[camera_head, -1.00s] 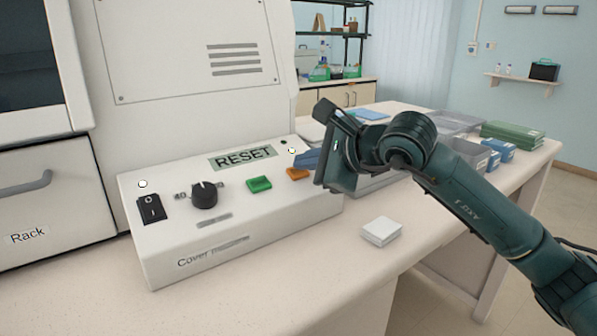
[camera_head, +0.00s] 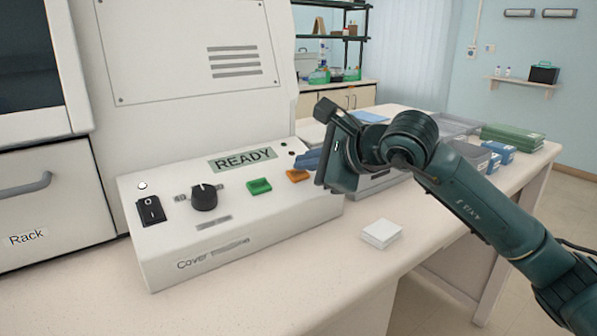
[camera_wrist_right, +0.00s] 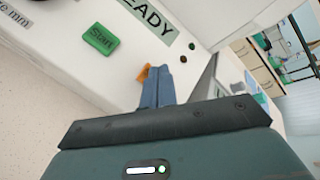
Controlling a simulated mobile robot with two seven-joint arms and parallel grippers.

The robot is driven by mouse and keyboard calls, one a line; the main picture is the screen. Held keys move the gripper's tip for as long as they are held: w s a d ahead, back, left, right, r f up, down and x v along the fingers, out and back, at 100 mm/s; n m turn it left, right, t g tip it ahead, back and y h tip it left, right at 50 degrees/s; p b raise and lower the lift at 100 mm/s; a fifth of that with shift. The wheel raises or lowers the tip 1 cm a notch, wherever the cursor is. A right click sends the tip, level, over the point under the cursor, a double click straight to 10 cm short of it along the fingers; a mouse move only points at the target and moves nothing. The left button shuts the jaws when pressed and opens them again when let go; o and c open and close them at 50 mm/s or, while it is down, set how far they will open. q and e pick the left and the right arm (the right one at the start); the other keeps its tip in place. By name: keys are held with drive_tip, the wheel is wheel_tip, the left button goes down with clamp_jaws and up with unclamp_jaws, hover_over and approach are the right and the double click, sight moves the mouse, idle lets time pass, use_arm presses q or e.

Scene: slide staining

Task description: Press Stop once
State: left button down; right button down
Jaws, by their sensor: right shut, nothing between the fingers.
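The cover machine's control panel (camera_head: 165,240) has a green button (camera_head: 259,186) and an orange button (camera_head: 297,175). The green one reads "Start" in the right wrist view (camera_wrist_right: 101,39). The orange button's label is hidden or too small to read. It also shows in the right wrist view (camera_wrist_right: 143,72), partly covered by my fingers. The display (camera_head: 242,160) reads READY. My right gripper (camera_head: 308,160) is shut and empty, its blue fingertips at the orange button. I cannot tell whether they touch it. My left gripper is not in view.
A black knob (camera_head: 204,197) and a rocker switch (camera_head: 151,210) sit left on the panel. A small white stack (camera_head: 381,232) lies on the counter to the right. Blue boxes (camera_head: 498,150) and green trays (camera_head: 512,135) stand farther back.

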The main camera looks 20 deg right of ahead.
drive_tip(key=shift+s+r, duration=0.1)
drive_tip(key=shift+r, duration=0.2)
drive_tip(key=r, duration=0.1)
drive_tip(key=s+r+p, duration=0.1)
drive_tip(key=r, duration=0.1)
drive_tip(key=r+p, duration=0.1)
drive_tip(key=shift+s+d+r, duration=0.35)
idle(0.6)
